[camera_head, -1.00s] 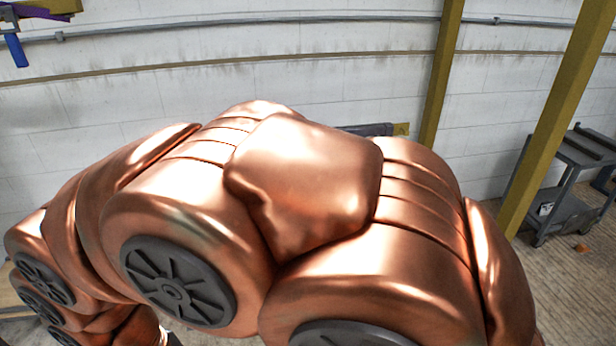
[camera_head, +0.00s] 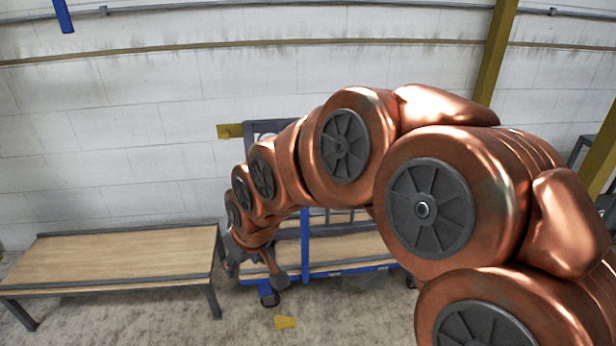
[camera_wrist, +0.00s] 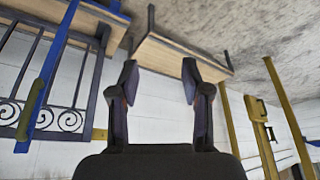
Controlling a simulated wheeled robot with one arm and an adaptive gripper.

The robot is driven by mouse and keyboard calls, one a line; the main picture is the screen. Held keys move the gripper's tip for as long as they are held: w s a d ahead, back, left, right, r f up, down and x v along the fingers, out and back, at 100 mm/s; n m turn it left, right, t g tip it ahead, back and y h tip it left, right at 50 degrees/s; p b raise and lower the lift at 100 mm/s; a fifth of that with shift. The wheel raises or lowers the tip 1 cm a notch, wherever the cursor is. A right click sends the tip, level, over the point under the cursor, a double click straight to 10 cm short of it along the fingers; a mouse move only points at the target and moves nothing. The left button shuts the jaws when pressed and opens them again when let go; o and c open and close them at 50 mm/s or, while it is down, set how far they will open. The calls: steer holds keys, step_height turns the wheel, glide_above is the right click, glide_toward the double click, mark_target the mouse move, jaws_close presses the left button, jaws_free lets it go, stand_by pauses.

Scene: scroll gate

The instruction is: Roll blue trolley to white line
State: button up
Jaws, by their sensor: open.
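The blue trolley (camera_head: 306,245) stands near the back wall, partly hidden behind my arm. Its blue upright, low blue frame and a dark caster show. In the wrist view a blue bar (camera_wrist: 46,80) crosses the left side. My gripper (camera_head: 258,268) is at the trolley's left end in the head view, pointing down; whether it touches cannot be told. In the wrist view my gripper (camera_wrist: 159,82) has its two dark fingers apart with nothing between them. The white line is not seen.
A wooden-topped bench (camera_head: 115,255) stands left of the trolley, close to my gripper. A dark scroll gate (camera_wrist: 40,95) shows beside the blue bar. A yellow post (camera_head: 497,50) stands at right. Floor in front of the bench looks clear.

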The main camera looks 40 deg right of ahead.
steer(key=w+d+f+m+t+h+b, duration=0.1)
steer(key=w+d+f+t+b, duration=0.2)
steer(key=w+d+t+b, duration=0.5)
steer(key=w+d+r+m+t+h+b, duration=0.1)
steer(key=w+d+m+t+h+b, duration=0.15)
steer(key=d, duration=1.05)
steer(key=w+d+r+m+t+h+b, duration=0.15)
steer(key=d+h+b, duration=0.25)
steer(key=d, duration=0.8)
steer(key=x, duration=0.7)
steer(key=shift+w+d, duration=0.15)
steer(key=shift+d, duration=0.15)
steer(key=shift+r, duration=0.15)
steer(key=shift+c, duration=0.3)
jaws_close()
